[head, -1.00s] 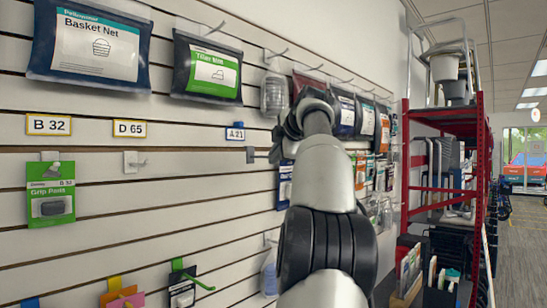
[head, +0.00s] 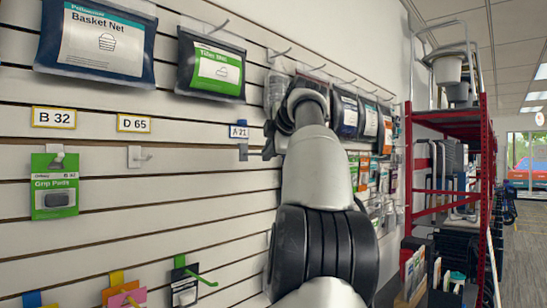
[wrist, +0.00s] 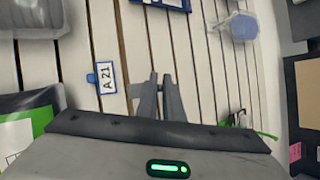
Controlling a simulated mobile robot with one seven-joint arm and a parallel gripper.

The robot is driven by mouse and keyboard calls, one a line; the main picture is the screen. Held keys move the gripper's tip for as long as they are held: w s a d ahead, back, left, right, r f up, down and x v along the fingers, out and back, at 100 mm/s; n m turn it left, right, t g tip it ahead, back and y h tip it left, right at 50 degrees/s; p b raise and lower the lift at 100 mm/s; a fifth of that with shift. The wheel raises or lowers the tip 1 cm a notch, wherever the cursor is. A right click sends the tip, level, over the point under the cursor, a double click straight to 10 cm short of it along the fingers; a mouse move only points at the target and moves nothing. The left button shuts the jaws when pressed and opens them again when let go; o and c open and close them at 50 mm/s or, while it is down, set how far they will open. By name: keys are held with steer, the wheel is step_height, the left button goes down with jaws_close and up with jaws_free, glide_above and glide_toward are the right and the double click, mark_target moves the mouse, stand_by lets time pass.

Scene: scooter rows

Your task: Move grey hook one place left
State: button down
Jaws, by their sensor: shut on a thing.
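My gripper (wrist: 160,86) is in front of the slatted wall in the wrist view, its two grey fingers nearly together. In the head view my gripper (head: 267,142) is partly hidden behind my arm. A small grey piece, apparently the grey hook (head: 243,152), shows at its left end, just below the A 21 label (head: 239,131). My gripper is shut on it. The fingers hide most of it in the wrist view; I cannot tell whether it touches the wall. The A 21 label (wrist: 106,78) lies left of the fingers in the wrist view.
Left of A 21, a pale hook (head: 136,157) sits empty under the D 65 label (head: 134,123). Green Grip Pads (head: 54,186) hang under B 32 (head: 54,118). Bagged goods (head: 211,66) hang above. A red rack (head: 483,160) stands at right.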

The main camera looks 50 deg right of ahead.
steer(key=a+b, duration=0.5)
steer(key=a, duration=0.8)
steer(key=shift+f+b, duration=0.15)
steer(key=shift+b, duration=0.15)
stand_by(0.8)
steer(key=shift+d+p, duration=0.1)
steer(key=shift+p, duration=0.5)
steer(key=shift+w+p, duration=1.4)
steer(key=shift+w, duration=0.95)
stand_by(0.8)
steer(key=shift+p, duration=0.45)
stand_by(0.6)
steer(key=shift+w+y+p, duration=0.3)
stand_by(0.5)
